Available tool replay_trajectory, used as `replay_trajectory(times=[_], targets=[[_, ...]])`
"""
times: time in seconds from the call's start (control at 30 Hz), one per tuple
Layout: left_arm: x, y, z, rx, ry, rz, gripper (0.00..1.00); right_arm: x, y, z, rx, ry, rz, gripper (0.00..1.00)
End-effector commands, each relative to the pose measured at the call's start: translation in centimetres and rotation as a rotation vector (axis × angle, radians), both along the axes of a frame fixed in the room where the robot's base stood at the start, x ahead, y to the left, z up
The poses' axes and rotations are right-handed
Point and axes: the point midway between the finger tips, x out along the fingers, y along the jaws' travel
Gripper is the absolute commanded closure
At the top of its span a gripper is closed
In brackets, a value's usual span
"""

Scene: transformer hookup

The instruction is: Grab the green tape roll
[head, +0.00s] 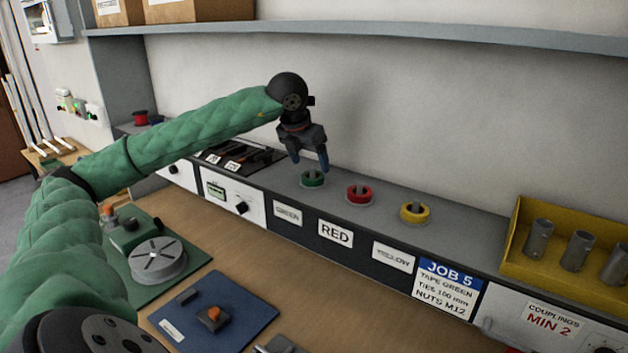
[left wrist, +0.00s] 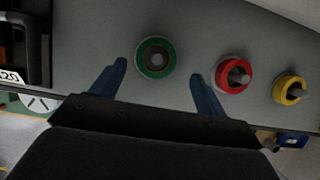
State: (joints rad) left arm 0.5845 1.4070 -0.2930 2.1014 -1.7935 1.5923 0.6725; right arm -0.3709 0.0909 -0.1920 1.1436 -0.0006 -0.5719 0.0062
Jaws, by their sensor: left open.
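The green tape roll (head: 312,180) lies on the grey raised shelf above the GREEN label. In the left wrist view the green roll (left wrist: 155,58) sits around a short peg, between and just beyond the fingertips. My left gripper (head: 310,164) is open and points down above the green roll, apart from it as far as I can tell. Its two blue fingers also show in the left wrist view (left wrist: 159,70). A red tape roll (head: 359,193) and a yellow tape roll (head: 414,212) lie to the right. My right gripper is not in view.
A yellow bin (head: 514,262) with grey couplings stands at the right end of the shelf. A dark tool tray (head: 240,153) is left of the green roll. An upper shelf (head: 400,35) runs along the wall. A blue mat (head: 250,300) lies on the wooden bench.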

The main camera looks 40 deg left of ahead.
Motion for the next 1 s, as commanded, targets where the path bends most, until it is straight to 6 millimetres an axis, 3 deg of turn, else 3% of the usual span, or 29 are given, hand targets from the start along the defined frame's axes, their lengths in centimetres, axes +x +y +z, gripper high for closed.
replay_trajectory(times=[0.3,0.6,0.83,1.0], targets=[[1.2,0.6,-3.9,-0.001,0.002,0.000,0.26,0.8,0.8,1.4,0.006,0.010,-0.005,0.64],[1.5,0.7,-4.3,0.000,0.000,0.000,0.26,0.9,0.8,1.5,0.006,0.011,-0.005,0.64],[1.5,0.7,-4.4,0.000,0.000,0.000,0.71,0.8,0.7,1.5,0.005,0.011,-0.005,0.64],[1.5,0.7,-4.4,0.000,0.000,0.000,0.75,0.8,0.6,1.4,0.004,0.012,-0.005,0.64]])
